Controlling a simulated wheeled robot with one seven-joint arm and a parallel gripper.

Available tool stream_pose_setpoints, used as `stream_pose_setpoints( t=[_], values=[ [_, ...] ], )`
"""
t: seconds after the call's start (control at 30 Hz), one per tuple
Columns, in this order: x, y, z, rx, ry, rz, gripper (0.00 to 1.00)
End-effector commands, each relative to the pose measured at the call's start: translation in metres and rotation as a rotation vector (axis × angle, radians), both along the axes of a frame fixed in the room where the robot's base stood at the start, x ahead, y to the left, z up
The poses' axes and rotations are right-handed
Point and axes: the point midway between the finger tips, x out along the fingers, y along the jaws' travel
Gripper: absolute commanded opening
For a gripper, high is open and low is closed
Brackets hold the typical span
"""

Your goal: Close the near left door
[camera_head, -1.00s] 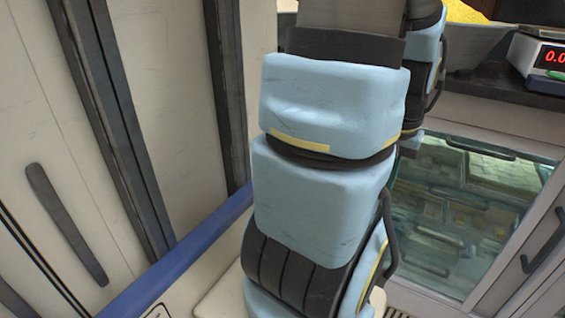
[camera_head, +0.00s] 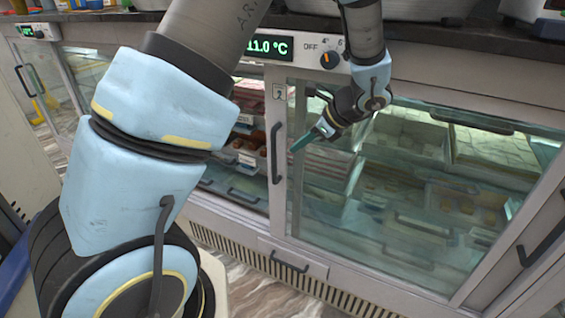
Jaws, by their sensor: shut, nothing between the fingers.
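The counter's glass-fronted cabinet (camera_head: 330,222) faces me. A pale door frame with a vertical dark handle (camera_head: 277,152) stands left of my gripper. To its right is a wide glass pane (camera_head: 350,225) with trays and drawers behind it. At the right edge, a slanted pale frame (camera_head: 535,265) with a dark handle juts toward me; it looks like a door swung outward. I cannot tell for sure which one is the near left door. My gripper (camera_head: 303,142), with teal fingers, is shut and empty, in front of the glass, just right of the vertical handle. Contact is unclear.
A low handle (camera_head: 290,262) and a vent grille (camera_head: 340,298) are below. Another glass cabinet (camera_head: 88,70) stands at far left. Marble floor (camera_head: 262,290) shows in front.

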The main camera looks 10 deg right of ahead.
Motion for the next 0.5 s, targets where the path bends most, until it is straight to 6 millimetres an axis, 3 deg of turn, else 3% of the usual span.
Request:
stream_pose_setpoints(
  t=[0.03,0.1,0.2,0.33,0.5],
  values=[
    [-0.001,-0.019,-0.009,0.045,-0.009,-0.081,0.0],
    [-0.002,-0.036,-0.012,0.092,-0.021,-0.159,0.0],
    [-0.001,-0.048,-0.013,0.131,-0.033,-0.22,0.0],
    [0.004,-0.047,-0.018,0.143,-0.035,-0.236,0.0],
    [0.02,-0.033,-0.036,0.145,-0.033,-0.234,0.0]
  ],
)
